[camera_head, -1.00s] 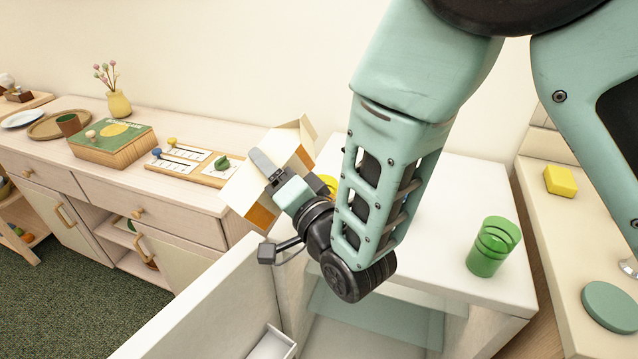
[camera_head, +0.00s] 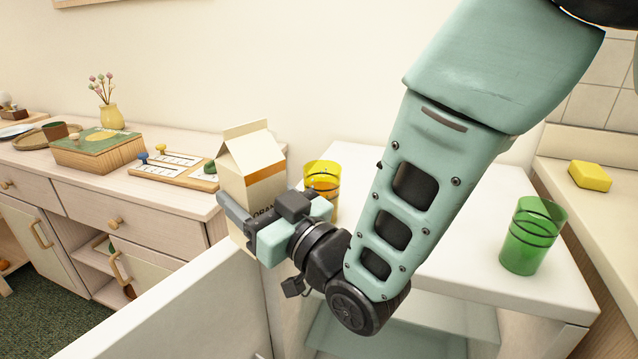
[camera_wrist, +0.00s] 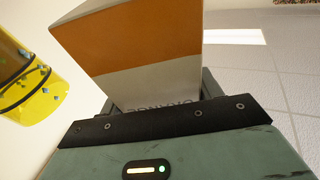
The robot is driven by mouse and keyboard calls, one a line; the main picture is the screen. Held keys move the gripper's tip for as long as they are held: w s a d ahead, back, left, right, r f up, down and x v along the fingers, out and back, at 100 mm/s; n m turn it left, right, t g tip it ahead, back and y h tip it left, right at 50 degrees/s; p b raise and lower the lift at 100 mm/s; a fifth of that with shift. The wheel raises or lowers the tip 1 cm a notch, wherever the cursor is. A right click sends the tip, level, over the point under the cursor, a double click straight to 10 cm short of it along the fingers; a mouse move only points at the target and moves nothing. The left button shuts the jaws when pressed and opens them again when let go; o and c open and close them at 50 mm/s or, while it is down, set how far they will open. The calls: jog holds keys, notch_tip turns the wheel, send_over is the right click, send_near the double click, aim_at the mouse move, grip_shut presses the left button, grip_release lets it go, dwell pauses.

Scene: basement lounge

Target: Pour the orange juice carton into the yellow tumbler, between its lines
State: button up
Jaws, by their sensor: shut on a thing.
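The orange juice carton (camera_head: 250,170) is cream with an orange band and a gable top. My gripper (camera_head: 252,222) is shut on its lower part and holds it nearly upright, slightly tilted, left of the yellow tumbler. The carton fills the middle of the wrist view (camera_wrist: 130,50). The yellow tumbler (camera_head: 330,172) stands on the white cabinet top, partly behind my gripper. It is see-through with dark lines and shows orange contents in its lower part; the exact level against the lines is hard to tell. The tumbler also shows at the left of the wrist view (camera_wrist: 40,95).
A green tumbler (camera_head: 532,236) stands on the right of the white cabinet top (camera_head: 455,265). A yellow sponge (camera_head: 590,176) lies on the counter at right. A wooden sideboard at left holds a board with sliders (camera_head: 178,168), a green-topped box (camera_head: 98,148) and a vase (camera_head: 110,117).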

aim_at(251, 162)
jog(key=shift+r, duration=0.25)
jog(key=shift+r+p, duration=1.4)
jog(key=shift+r, duration=1)
jog(key=shift+f, duration=0.1)
